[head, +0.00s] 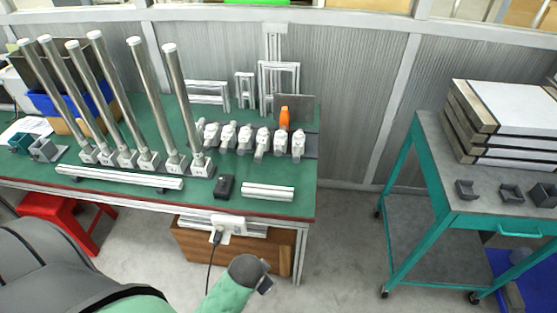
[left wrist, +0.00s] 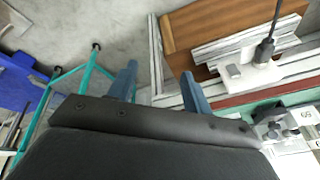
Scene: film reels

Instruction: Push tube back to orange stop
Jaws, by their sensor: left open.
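Several long silver tubes (head: 140,95) with white caps stand tilted in grey bases on the left of the green table (head: 225,205). A small orange piece (head: 285,117), the likely stop, stands upright behind a row of white and grey fittings (head: 262,142). I cannot tell which tube the task means. My left gripper (left wrist: 158,70) shows in the left wrist view with its two blue fingers apart and nothing between them. It is away from the tubes; its fingers do not show clearly in the head view. My right gripper is not in view.
Silver bars (head: 268,191) and a dark block (head: 224,187) lie near the table's front edge. A white power box (head: 228,226) with a cable hangs below it. A red stool (head: 62,212) stands left. A teal cart (head: 470,190) stands right, with bare floor between.

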